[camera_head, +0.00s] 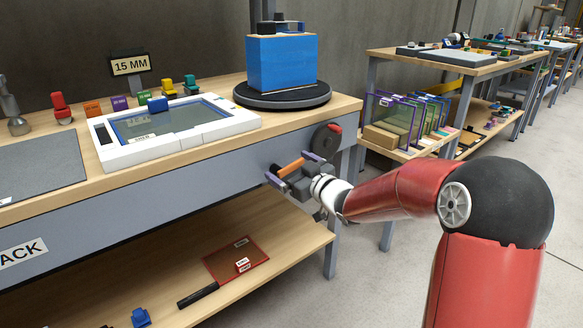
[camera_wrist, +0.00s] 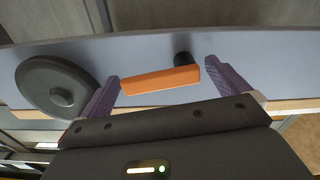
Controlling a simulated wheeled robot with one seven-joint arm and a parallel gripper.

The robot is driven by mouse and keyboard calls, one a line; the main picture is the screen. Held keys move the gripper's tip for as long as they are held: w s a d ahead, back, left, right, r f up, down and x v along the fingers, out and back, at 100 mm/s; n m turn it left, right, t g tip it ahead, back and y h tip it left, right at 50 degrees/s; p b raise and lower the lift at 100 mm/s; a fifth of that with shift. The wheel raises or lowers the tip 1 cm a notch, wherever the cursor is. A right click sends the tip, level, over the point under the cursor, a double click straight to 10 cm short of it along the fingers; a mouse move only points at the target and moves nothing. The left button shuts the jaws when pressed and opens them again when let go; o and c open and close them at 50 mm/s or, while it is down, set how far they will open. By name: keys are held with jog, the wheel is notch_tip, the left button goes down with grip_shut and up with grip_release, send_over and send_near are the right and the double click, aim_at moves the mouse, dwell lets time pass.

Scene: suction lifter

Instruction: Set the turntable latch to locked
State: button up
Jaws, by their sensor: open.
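The orange latch handle (camera_head: 290,167) is on the grey front panel of the bench, below the turntable. In the wrist view the orange handle (camera_wrist: 160,79) lies nearly level, with a dark pivot (camera_wrist: 183,58) at its right end. My gripper (camera_head: 272,167) is open in front of the panel. In the wrist view my gripper's purple fingers (camera_wrist: 162,80) stand at either side of the handle, with no visible grip on it. The black turntable (camera_head: 282,97) carries a blue block (camera_head: 282,62). No lock marking is readable.
A dark round wheel (camera_head: 325,143) with a red knob sits on the panel right of the latch; the wheel (camera_wrist: 57,88) is at left in the wrist view. A white-framed tray (camera_head: 110,156) is on the bench top. A lower shelf (camera_head: 190,240) runs beneath.

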jog(key=shift+w, duration=0.1)
jog(key=c, duration=1.4)
